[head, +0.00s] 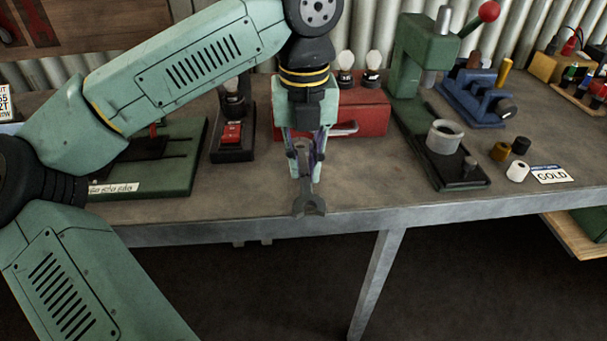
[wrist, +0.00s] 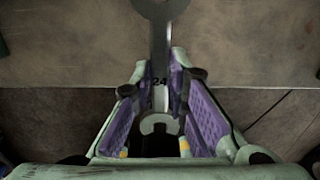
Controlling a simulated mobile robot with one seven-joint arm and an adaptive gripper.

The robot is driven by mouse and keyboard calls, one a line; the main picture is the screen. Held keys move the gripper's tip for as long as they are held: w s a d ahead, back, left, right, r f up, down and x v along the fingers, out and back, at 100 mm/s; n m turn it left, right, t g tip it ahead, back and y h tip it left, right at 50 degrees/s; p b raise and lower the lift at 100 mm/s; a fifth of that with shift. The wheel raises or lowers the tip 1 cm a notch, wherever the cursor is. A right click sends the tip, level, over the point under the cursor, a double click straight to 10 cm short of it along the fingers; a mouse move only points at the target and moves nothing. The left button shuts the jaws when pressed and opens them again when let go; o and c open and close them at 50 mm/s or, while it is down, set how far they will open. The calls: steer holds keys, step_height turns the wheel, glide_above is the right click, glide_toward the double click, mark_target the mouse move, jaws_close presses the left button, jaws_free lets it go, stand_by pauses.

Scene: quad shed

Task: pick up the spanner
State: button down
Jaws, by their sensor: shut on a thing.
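The spanner (head: 308,199) is a grey metal tool with open jaws at its ends. In the head view it hangs down from my gripper (head: 306,158), its lower open end in front of the bench's front edge. In the wrist view the spanner (wrist: 160,50) runs lengthwise between the two purple-padded fingers of my gripper (wrist: 160,98), with the number 24 on its shank. My gripper is shut on it. Part of the shank is hidden by the fingers, and I cannot tell exactly how high it is above the bench top.
The grey workbench (head: 360,192) has a red box (head: 372,115) behind my gripper. A green press (head: 420,60) with a grey ring (head: 445,136) stands right. A black switch box (head: 232,140) and green plate (head: 185,170) are left. Bare bench top lies around my gripper.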

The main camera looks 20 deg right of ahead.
steer(key=s+a+r+b, duration=0.1)
steer(key=s+a+b, duration=0.2)
steer(key=s, duration=1.2)
steer(key=shift+a, duration=0.65)
steer(key=shift+w+r, duration=0.1)
steer(key=shift+r, duration=0.05)
step_height(320, 180, up, 12)
steer(key=p, duration=0.9)
steer(key=shift+w, duration=0.1)
